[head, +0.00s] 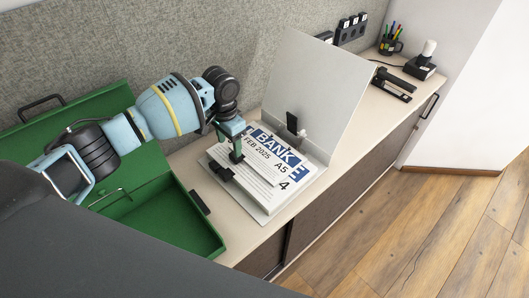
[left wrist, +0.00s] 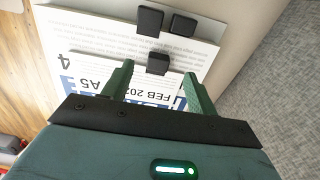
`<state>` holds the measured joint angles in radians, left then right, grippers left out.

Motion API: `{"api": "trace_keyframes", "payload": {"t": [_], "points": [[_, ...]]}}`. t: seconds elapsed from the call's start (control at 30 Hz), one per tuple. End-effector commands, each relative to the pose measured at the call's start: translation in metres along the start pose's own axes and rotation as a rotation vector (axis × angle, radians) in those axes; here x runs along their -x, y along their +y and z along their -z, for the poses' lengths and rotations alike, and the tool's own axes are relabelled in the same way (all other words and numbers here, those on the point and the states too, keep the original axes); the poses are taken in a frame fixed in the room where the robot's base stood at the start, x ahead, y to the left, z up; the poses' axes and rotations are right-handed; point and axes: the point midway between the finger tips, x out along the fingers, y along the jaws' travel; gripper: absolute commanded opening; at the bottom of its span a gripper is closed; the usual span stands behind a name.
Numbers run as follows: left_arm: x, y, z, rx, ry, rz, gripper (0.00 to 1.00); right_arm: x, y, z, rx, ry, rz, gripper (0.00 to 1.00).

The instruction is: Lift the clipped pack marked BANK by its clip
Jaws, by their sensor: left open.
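The pack marked BANK (head: 262,158), with a blue band and "FEB 2025 A5", lies on top of other printed sheets on the cabinet top. In the left wrist view its print (left wrist: 150,98) is upside down and partly covered by my fingers. One black clip (left wrist: 158,63) shows between and just beyond my fingertips, at the pack's edge. My left gripper (head: 238,155) is over the pack, open and pointing down; it also shows in the left wrist view (left wrist: 158,80). I cannot tell whether the fingers touch the paper. My right gripper is in neither view.
A grey folder cover (head: 320,85) stands open behind the pack. A green box (head: 205,235) lies open at the left. Two more black clips (left wrist: 150,20) (left wrist: 182,27) sit beyond. A hole punch (head: 393,85) and a pen cup (head: 390,45) stand farther right.

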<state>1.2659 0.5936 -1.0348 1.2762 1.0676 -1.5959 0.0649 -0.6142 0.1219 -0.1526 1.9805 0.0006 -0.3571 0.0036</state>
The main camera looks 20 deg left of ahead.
Motion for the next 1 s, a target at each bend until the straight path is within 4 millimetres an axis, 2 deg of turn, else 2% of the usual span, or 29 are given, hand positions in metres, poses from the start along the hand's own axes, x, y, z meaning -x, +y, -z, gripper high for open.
{"api": "trace_keyframes", "payload": {"t": [0.03,0.27,0.6,0.9,0.93,1.0], "points": [[-0.007,0.000,0.000,0.000,-0.002,-0.001,0.58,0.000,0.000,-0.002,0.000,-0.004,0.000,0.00],[-0.014,0.001,0.001,0.000,-0.002,0.000,0.58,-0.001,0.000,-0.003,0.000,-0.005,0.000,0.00],[-0.057,0.002,0.006,0.002,-0.003,-0.001,0.58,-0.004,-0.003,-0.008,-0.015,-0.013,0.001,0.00],[-0.060,0.002,0.007,0.001,0.000,-0.001,0.58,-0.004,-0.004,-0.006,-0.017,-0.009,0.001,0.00],[-0.060,0.002,0.007,0.001,0.000,-0.001,0.57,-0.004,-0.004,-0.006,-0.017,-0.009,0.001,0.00],[-0.060,0.001,0.007,0.001,0.000,0.000,0.48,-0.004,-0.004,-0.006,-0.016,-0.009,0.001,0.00]]}}
